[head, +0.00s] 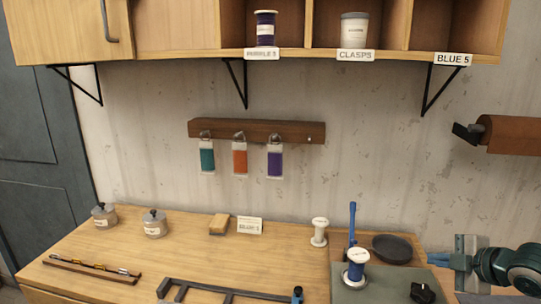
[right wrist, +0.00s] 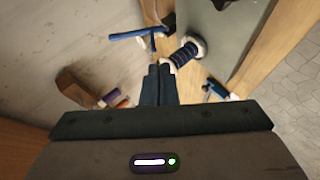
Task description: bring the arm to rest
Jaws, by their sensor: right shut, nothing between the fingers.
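My right gripper (head: 434,260) comes in from the right edge of the head view, beside the dark dish and above the right part of the bench. In the right wrist view its two dark fingers (right wrist: 157,72) lie together with nothing between them. A spool of blue thread (head: 355,268) stands on the grey-green mat (head: 345,296), to the left of the gripper and apart from it. The spool also shows in the right wrist view (right wrist: 184,53), just beyond the fingertips. My left gripper is in neither view.
The wooden bench (head: 190,255) holds a white spool (head: 319,232), a dark dish (head: 393,248), two lidded jars (head: 154,224) and a tool strip (head: 92,270). A black bar rack (head: 225,292) lies at the front. Shelves (head: 390,25) and a hook rail (head: 255,131) are on the wall.

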